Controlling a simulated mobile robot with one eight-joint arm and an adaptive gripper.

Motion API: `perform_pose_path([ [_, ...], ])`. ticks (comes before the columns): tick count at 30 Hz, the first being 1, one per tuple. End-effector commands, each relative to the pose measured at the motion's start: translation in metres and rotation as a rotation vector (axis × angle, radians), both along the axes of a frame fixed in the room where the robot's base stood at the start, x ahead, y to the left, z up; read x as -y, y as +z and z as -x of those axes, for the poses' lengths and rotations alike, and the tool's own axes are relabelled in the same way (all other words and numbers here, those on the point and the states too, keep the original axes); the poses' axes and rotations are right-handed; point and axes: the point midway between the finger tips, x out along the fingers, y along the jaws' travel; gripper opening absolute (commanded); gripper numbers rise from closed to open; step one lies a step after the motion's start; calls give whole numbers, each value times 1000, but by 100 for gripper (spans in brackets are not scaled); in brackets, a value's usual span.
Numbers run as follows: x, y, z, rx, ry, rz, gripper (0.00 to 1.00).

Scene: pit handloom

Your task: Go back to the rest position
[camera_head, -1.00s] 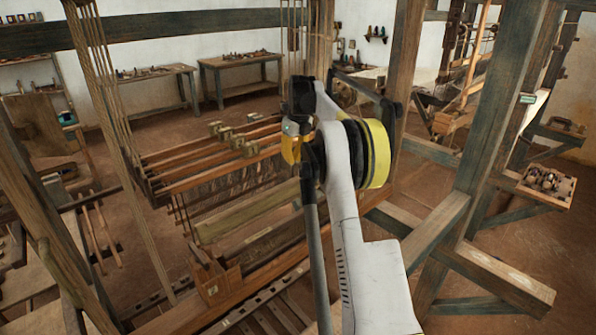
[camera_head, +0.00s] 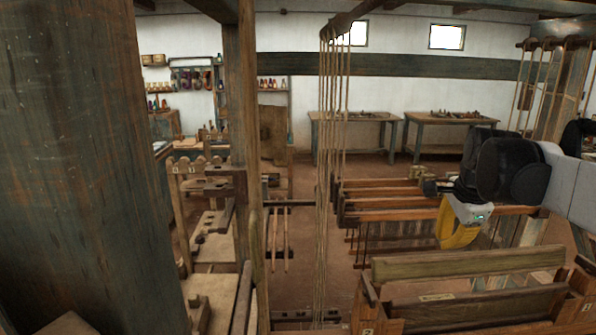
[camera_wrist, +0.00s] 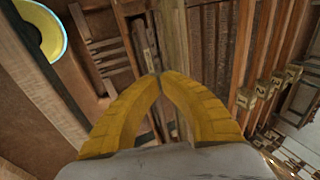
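My gripper has two curved yellow fingers, whose tips meet in the wrist view (camera_wrist: 160,76). It is shut and I see nothing held between the tips. In the head view my gripper (camera_head: 455,240) points down at the right, in front of the loom's wooden heddle bars (camera_head: 400,208). The lower tips overlap the bars in the picture; I cannot tell the gap between them. My arm reaches in from the right edge.
A thick dark post (camera_head: 85,170) fills the left side. Hanging cords (camera_head: 335,150) drop beside the bars. A wooden beam (camera_head: 468,263) lies below my gripper. Numbered blocks (camera_wrist: 262,90) show in the wrist view. Workbenches (camera_head: 440,120) stand along the back wall.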

Motion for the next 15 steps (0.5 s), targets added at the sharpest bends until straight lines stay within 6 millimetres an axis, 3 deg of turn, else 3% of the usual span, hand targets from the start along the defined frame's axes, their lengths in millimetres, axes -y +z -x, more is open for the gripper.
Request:
perform_pose_path([
  [1,-22,-15,24,13,128,51,0],
  [6,-77,-57,98,63,580,256,0],
  [12,-120,-126,175,115,1050,502,0],
  [15,-132,-155,200,131,1212,598,0],
])
